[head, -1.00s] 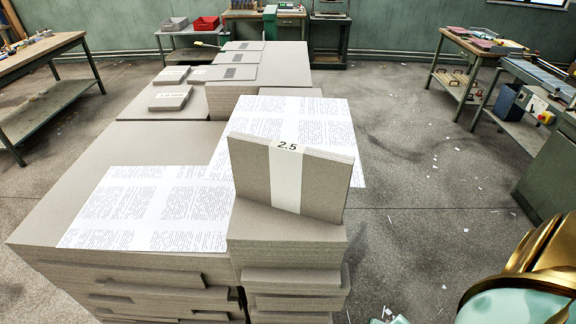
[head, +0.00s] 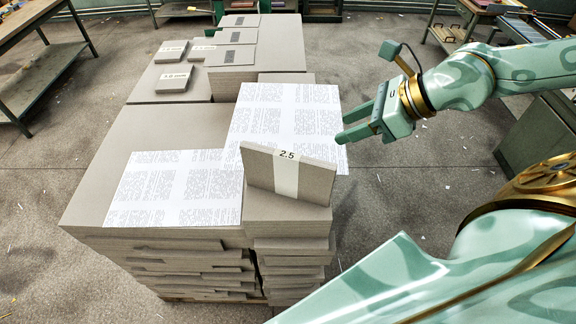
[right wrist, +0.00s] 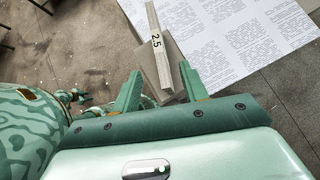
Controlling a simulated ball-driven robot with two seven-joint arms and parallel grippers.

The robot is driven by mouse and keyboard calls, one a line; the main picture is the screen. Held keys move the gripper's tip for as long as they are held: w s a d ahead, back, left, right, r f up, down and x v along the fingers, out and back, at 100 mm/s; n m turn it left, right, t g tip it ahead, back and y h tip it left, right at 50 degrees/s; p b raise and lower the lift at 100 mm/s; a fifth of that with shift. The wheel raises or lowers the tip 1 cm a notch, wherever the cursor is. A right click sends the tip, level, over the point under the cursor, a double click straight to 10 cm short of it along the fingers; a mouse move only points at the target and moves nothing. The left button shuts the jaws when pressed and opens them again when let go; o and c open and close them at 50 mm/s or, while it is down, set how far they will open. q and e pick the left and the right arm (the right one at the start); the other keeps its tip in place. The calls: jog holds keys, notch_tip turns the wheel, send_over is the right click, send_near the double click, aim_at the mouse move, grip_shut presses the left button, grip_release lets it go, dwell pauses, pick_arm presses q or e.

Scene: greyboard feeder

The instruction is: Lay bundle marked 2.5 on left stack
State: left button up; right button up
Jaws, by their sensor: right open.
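The grey board bundle marked 2.5 (head: 260,170) stands on its long edge, with a white band around its middle. It rests on the narrow front right stack (head: 290,232). The left stack (head: 100,195) is wide grey board with a printed sheet (head: 170,190) on top. My right gripper (head: 343,127) is open and empty, to the right of and beyond the bundle in the head view. In the right wrist view the bundle (right wrist: 166,48) appears edge-on ahead of the open fingers (right wrist: 160,72), apart from them. My left gripper is out of view.
A second printed sheet (head: 285,108) lies behind the bundle. Several small banded bundles (head: 173,78) lie on the boards farther back. The lower boards of the front stacks jut out unevenly. A bench (head: 25,70) stands at the left; the floor right of the stacks is mostly clear.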

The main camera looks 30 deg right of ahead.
aim_at(291, 155)
jog(key=a+f, duration=0.1)
jog(key=w+a+f+b, duration=0.1)
jog(key=f, duration=0.1)
jog(key=shift+w+n+b, duration=0.15)
jog(key=shift+n+b, duration=0.15)
jog(key=p+x, duration=0.1)
jog(key=x, duration=0.5)
jog(key=shift+w+a+f, duration=0.15)
jog(key=shift+w+a, duration=0.05)
jog(key=shift+w, duration=0.1)
jog(key=shift+w+a+f+p, duration=0.3)
jog(key=shift+a+f+p, duration=0.05)
jog(key=shift+p, duration=0.1)
jog(key=p+x, duration=0.1)
jog(key=x, duration=0.2)
jog(key=shift+w+a+f+p, duration=0.1)
jog(key=shift+w+f+p, duration=0.05)
jog(key=shift+f+p, duration=0.25)
jog(key=shift+w+a+f, duration=0.1)
jog(key=shift+w+f, duration=0.1)
jog(key=shift+f, duration=0.15)
jog(key=shift+s, duration=0.1)
grip_shut()
jog(key=shift+r, duration=0.1)
